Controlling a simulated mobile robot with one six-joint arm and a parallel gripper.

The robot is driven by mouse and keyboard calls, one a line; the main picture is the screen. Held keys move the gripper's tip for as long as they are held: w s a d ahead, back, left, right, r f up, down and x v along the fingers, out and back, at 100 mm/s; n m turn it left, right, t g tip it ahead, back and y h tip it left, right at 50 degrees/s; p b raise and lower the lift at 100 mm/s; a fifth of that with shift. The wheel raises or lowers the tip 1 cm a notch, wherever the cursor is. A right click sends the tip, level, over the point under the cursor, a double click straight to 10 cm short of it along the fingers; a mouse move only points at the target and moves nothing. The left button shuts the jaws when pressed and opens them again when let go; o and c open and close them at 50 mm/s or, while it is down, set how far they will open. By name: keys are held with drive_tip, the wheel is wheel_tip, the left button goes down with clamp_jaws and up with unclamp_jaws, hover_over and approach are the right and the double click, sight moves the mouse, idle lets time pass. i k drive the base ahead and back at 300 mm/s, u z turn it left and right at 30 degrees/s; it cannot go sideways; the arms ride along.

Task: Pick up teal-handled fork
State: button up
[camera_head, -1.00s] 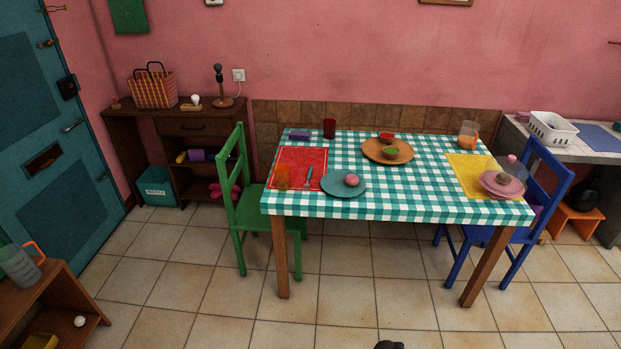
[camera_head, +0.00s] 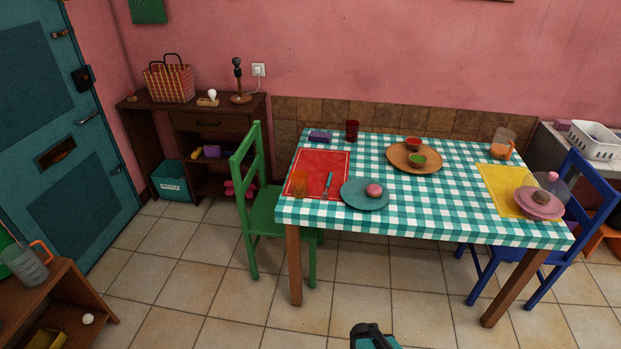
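The teal-handled fork (camera_head: 328,185) lies on the red placemat (camera_head: 306,165) at the left part of the checkered table. Its handle points away from me and its tines point toward the near edge. A teal plate (camera_head: 352,197) with a pink round item sits just right of it. An orange glass (camera_head: 300,184) stands to its left. A dark and teal part of my arm (camera_head: 371,337) shows at the bottom edge, well short of the table. My gripper's fingers cannot be made out.
A green chair (camera_head: 250,200) stands at the table's left end and a blue chair (camera_head: 590,195) at its right. A wooden shelf (camera_head: 75,300) is at the lower left. The tiled floor (camera_head: 230,300) in front of the table is free.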

sight(325, 193)
drive_tip(key=u, duration=0.45)
drive_tip(key=i, duration=0.6)
drive_tip(key=u, duration=0.65)
drive_tip(key=i, duration=0.85)
drive_tip(key=u, duration=0.3)
